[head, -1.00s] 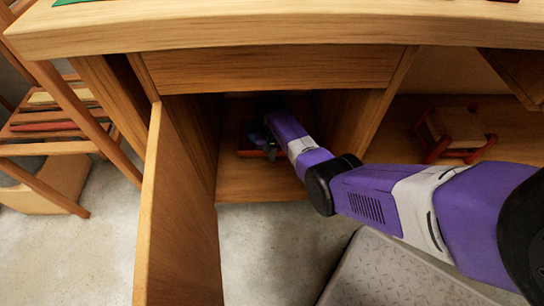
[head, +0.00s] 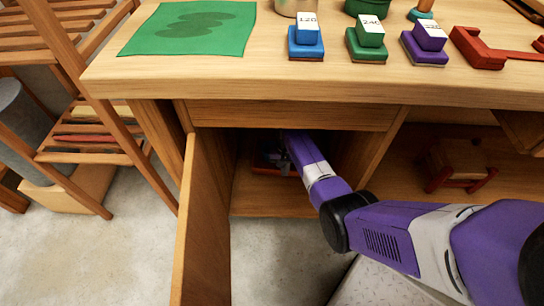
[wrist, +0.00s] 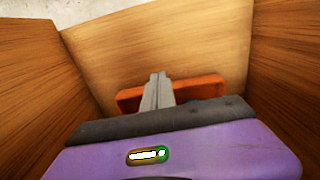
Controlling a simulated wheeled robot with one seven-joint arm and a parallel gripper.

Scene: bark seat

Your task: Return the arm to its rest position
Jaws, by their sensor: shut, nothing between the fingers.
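My purple arm reaches into the open cabinet (head: 270,203) under the workbench. My gripper (head: 278,157) is deep inside the dim cabinet, small and shaded in the head view. In the wrist view my gripper (wrist: 158,78) has its two grey fingers together, with nothing between them. A red-orange tray-like thing (wrist: 205,88) lies behind the fingertips against the back of the cabinet. It also shows below my gripper in the head view (head: 262,169). The fingers hide its middle, and I cannot tell whether they touch it.
The cabinet door (head: 205,225) stands open on the left, with side walls close around my arm. The bench top (head: 250,78) overhangs it and holds a green mat (head: 190,28) and several coloured blocks. A wooden rack (head: 90,130) stands left. A small stool (head: 460,165) is right.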

